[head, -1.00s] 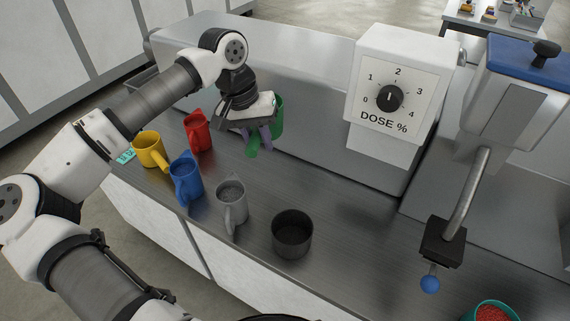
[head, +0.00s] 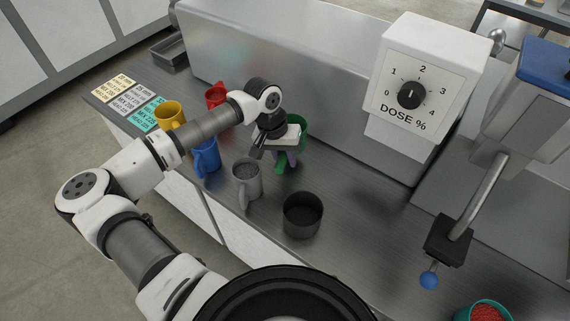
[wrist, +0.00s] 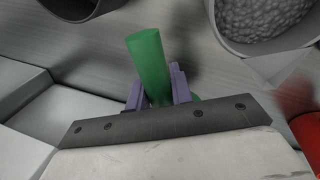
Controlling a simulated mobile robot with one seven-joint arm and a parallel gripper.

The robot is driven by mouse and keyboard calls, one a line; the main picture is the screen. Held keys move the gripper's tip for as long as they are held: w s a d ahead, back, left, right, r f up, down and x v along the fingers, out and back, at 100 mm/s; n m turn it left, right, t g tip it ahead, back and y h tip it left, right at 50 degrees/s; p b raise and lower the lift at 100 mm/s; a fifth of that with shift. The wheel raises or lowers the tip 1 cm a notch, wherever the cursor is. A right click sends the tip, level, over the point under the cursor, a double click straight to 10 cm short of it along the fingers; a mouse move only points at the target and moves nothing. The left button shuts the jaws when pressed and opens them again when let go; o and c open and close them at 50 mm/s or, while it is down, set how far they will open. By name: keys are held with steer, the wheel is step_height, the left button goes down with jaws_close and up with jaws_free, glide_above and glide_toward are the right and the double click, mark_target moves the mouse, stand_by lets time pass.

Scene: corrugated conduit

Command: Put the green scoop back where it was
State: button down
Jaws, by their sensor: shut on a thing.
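The green scoop (head: 299,131) is in my gripper (head: 286,161), in the head view just behind the grey scoop. In the wrist view the green handle (wrist: 148,62) stands between the purple fingers of my gripper (wrist: 156,95), which are shut on it. The scoop's cup shows partly behind my gripper in the head view; the rest is hidden. The gripper is close above the counter; whether the scoop touches it I cannot tell. The grey scoop (head: 246,180), blue scoop (head: 207,158), yellow scoop (head: 169,115) and red scoop (head: 215,96) stand on the counter to the left.
An empty dark pot (head: 303,215) stands in front of my gripper. The steel housing with the dose dial (head: 411,95) rises behind. Printed cards (head: 128,103) lie at the far left. A teal cup of red grains (head: 486,311) is at the lower right. Bare counter (head: 365,200) lies right of the pot.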

steer(key=shift+a+p+x, duration=0.2)
steer(key=shift+x, duration=0.6)
steer(key=shift+a+p+x, duration=0.15)
steer(key=shift+p+x, duration=0.05)
steer(key=shift+x, duration=0.6)
steer(key=shift+a+p+x, duration=0.2)
steer(key=shift+x, duration=0.6)
steer(key=shift+w+f, duration=0.1)
steer(key=shift+f, duration=0.1)
steer(key=c, duration=1.2)
jaws_free()
steer(key=shift+c, duration=0.2)
steer(key=shift+r, duration=0.15)
steer(key=b+v, duration=0.4)
steer(key=v, duration=0.8)
